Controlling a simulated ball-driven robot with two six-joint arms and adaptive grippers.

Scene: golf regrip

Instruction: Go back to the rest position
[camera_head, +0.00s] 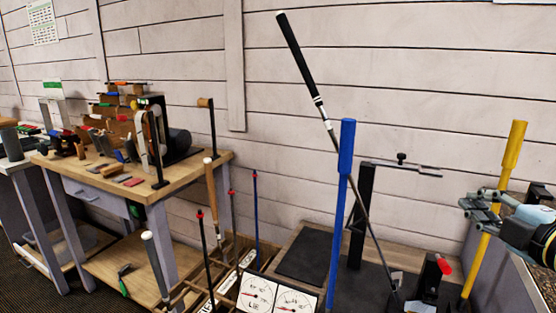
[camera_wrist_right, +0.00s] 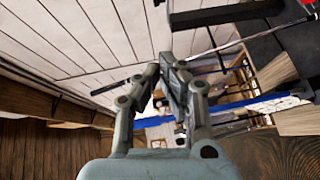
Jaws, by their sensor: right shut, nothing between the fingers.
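My right gripper (camera_head: 472,207) is at the right side of the head view, beside the yellow post (camera_head: 503,175). It is shut and empty. In the right wrist view its fingers (camera_wrist_right: 175,72) are together, with nothing between them. A golf club with a black grip (camera_head: 298,60) stands tilted in the bench fixture, its grip end up and to the left, apart from my gripper. My left gripper is not in the head view.
A blue post (camera_head: 341,200) and a dark stand with a metal arm (camera_head: 402,165) rise near the club. Two dial gauges (camera_head: 278,296) are at the front. Several clubs stand in a wooden rack (camera_head: 240,243). A cluttered wooden workbench (camera_head: 185,172) is at the left.

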